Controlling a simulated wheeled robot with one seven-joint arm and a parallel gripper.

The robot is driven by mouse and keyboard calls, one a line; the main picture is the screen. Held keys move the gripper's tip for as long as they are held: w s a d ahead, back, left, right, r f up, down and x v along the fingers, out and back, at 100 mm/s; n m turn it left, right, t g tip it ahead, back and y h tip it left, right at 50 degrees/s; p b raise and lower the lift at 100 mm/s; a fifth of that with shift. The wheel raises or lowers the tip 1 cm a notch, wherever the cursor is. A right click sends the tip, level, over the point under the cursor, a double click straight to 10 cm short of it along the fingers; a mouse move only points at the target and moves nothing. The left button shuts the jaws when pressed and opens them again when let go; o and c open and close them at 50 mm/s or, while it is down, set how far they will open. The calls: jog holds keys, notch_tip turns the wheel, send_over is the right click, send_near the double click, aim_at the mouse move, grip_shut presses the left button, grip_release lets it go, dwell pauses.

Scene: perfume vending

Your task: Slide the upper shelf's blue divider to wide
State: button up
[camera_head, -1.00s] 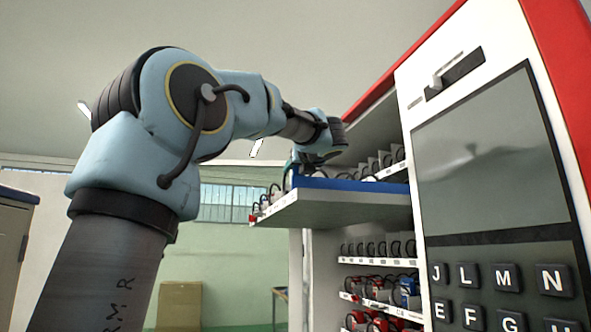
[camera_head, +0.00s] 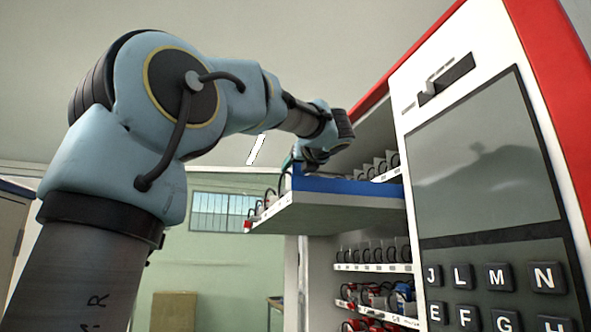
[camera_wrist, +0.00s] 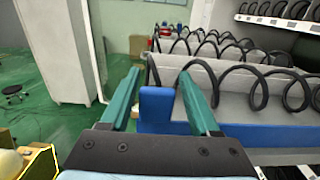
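The upper shelf (camera_head: 325,213) sticks out of the machine, and a long blue strip (camera_head: 345,186) runs along its side. In the wrist view, an upright blue block (camera_wrist: 155,108) stands at the end of the blue strip (camera_wrist: 265,135); I take this blue part as the divider. My gripper (camera_wrist: 159,75) has two teal fingers apart, with the blue block between them. A gap shows on its left; the right finger is close to it, and contact is unclear. In the head view my gripper is at the shelf's outer end, its fingertips mostly hidden.
Black spiral coils (camera_wrist: 260,80) fill the shelf behind the blue strip. Lower shelves (camera_head: 375,268) hold coils and red items. The machine's keypad panel (camera_head: 495,280) stands at right. Open green floor (camera_wrist: 60,135) lies left of the shelf in the wrist view.

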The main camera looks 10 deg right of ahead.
jog(key=shift+o, duration=0.5)
jog(key=s+d+b, duration=0.1)
jog(key=s+b, duration=0.3)
jog(key=s, duration=0.6)
jog(key=shift+s+d, duration=0.15)
jog(key=shift+s, duration=0.15)
